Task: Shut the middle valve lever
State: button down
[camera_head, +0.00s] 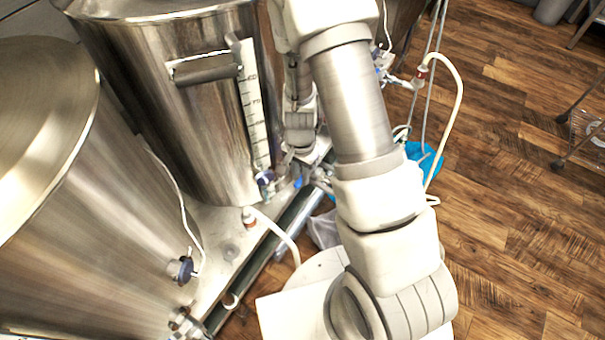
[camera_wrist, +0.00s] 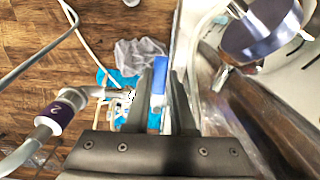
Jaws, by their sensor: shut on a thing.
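The middle valve lever has a blue handle (camera_wrist: 159,82), which stands between the two dark fingers of my gripper (camera_wrist: 163,70) in the wrist view. The fingers are closed on it. In the head view the blue handle (camera_head: 298,182) is a small patch low at the right of the middle steel kettle (camera_head: 190,110). My arm crosses in front there and hides most of the valve and the fingertips. I cannot tell the lever's exact angle from these views.
A second large kettle (camera_head: 80,220) stands at the left, with its own valve fittings (camera_head: 185,325). A white hose (camera_head: 455,90) loops at the right. A blue item (camera_head: 425,160) lies behind my arm. The wooden floor (camera_head: 510,230) at the right is mostly clear.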

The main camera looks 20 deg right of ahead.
jog(key=shift+a, duration=0.1)
dwell(0.3)
jog(key=c, duration=0.8)
grip_release()
jog(key=shift+o, duration=0.2)
notch_tip(320, 180, up, 18)
jog(key=p, duration=0.5)
jog(key=shift+f, duration=0.25)
notch_tip(320, 180, up, 18)
jog(key=r+n+t+y+p, duration=0.1)
jog(key=n+t+p, duration=0.2)
jog(key=n+p, duration=0.15)
send_over(300, 180)
jog(key=s, duration=0.4)
jog(key=s+d+r+n+t+h+p, duration=0.1)
jog(key=s+r+n, duration=0.4)
jog(key=s+r, duration=0.5)
notch_tip(300, 180, up, 2)
jog(key=shift+r+t+p, duration=0.15)
jog(key=shift+t+p, duration=0.65)
jog(key=shift+p, duration=0.3)
